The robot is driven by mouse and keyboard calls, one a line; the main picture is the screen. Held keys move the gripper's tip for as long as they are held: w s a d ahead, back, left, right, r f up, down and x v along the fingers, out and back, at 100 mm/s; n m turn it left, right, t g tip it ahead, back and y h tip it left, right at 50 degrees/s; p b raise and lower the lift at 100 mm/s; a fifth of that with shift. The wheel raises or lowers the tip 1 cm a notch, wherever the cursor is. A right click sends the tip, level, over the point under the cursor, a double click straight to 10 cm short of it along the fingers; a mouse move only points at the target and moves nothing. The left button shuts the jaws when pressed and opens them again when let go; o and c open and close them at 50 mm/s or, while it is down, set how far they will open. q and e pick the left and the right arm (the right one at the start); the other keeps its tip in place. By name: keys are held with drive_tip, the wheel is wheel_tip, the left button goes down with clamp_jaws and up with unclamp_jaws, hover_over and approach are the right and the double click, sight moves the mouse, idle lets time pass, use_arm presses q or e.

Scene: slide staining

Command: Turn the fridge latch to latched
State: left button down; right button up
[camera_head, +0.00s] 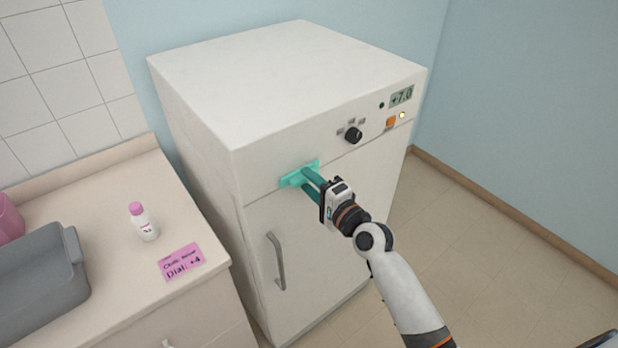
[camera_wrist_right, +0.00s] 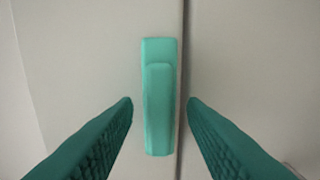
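The white fridge (camera_head: 205,140) stands in the middle of the head view with its door shut. Its teal latch (camera_head: 291,181) sits at the seam near the door's upper left. In the right wrist view the latch (camera_wrist_right: 159,110) is a long bar on a plate, lying along the dark seam, not across it. My right gripper (camera_head: 308,181) is at the latch. Its fingers (camera_wrist_right: 160,102) are open, one on each side of the bar, with a gap on both sides. My left gripper is not in view.
The fridge front has a black dial knob (camera_head: 353,135), an orange switch (camera_head: 391,122), a +7.0 display (camera_head: 401,97) and a door handle (camera_head: 276,261). The counter (camera_head: 120,200) at left holds a pink-capped bottle (camera_head: 144,223), a pink note (camera_head: 182,261) and a grey container (camera_head: 40,275).

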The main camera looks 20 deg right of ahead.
drive_tip(key=shift+w+a, duration=0.25)
drive_tip(key=shift+w, duration=0.15)
drive_tip(key=c, duration=0.8)
drive_tip(key=shift+o, duration=0.2)
